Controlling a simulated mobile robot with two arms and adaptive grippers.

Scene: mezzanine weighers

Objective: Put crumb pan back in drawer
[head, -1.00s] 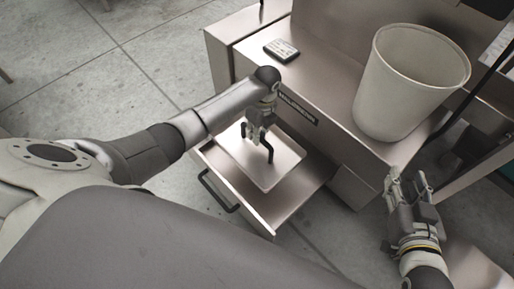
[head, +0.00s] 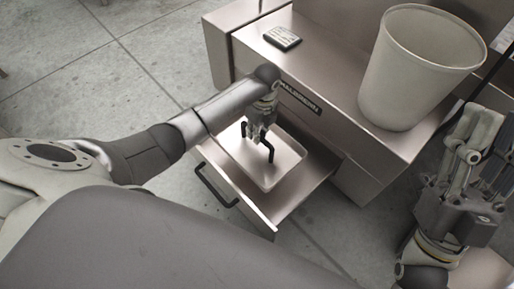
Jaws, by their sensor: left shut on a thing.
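The crumb pan (head: 277,173), a shallow light metal tray with a black upright handle, sits inside the open drawer (head: 285,207). My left gripper (head: 264,143) is shut on the pan's black handle, above the pan's left part. The drawer is pulled out from the metal machine and has a black bar handle (head: 213,185) on its front. My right gripper (head: 482,135) is off to the right, beside the machine and away from the pan. Its fingers point up and look apart, with nothing seen between them.
A large pale bin (head: 415,75) stands on the machine's metal top (head: 335,85). A small dark device with a light face (head: 282,38) lies near the top's left end. Bare tiled floor (head: 120,85) is free to the left.

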